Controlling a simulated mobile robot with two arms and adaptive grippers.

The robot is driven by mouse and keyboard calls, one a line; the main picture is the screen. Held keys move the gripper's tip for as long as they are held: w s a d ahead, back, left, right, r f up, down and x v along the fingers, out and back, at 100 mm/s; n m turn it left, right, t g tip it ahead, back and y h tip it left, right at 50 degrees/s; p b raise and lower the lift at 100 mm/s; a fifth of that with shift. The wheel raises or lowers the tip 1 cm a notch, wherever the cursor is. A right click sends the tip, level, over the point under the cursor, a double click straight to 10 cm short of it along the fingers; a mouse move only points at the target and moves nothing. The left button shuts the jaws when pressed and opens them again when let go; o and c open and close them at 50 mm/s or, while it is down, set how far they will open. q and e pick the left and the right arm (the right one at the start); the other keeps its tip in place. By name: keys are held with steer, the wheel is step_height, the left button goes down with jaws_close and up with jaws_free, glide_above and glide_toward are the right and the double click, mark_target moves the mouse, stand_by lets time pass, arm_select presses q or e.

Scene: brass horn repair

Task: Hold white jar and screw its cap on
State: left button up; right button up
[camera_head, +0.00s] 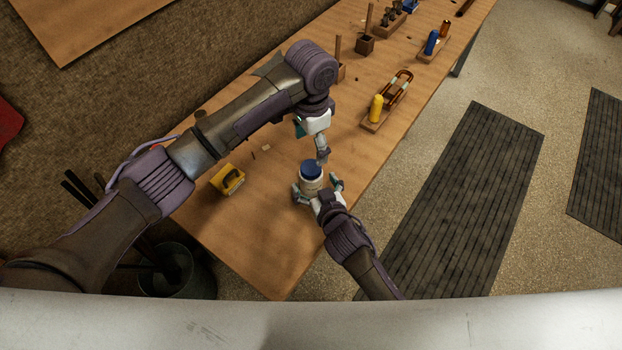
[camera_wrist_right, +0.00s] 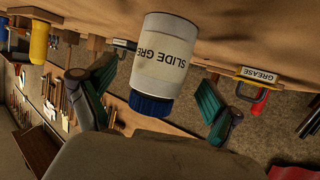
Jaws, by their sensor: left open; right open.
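The white jar (camera_head: 312,187) stands on the wooden table, with a dark blue cap (camera_head: 311,169) on its top. In the right wrist view the jar (camera_wrist_right: 161,65) appears upside down, with "SLIDE GRE" readable on its label, and the blue cap (camera_wrist_right: 152,104) sits at its mouth. I cannot tell how tightly the cap sits. My right gripper (camera_head: 317,188) is open, its fingers on either side of the jar; the wrist view shows gaps beside the jar. My left gripper (camera_head: 322,155) is open just above and beside the cap, its fingertips partly hidden.
A yellow item (camera_head: 228,180) lies on the table left of the jar. A yellow bottle (camera_head: 376,108) on a wooden stand and a blue bottle (camera_head: 431,42) stand farther back. The table's right edge is close to the jar. The front table surface is clear.

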steer(key=shift+x, duration=1.6)
jaws_close()
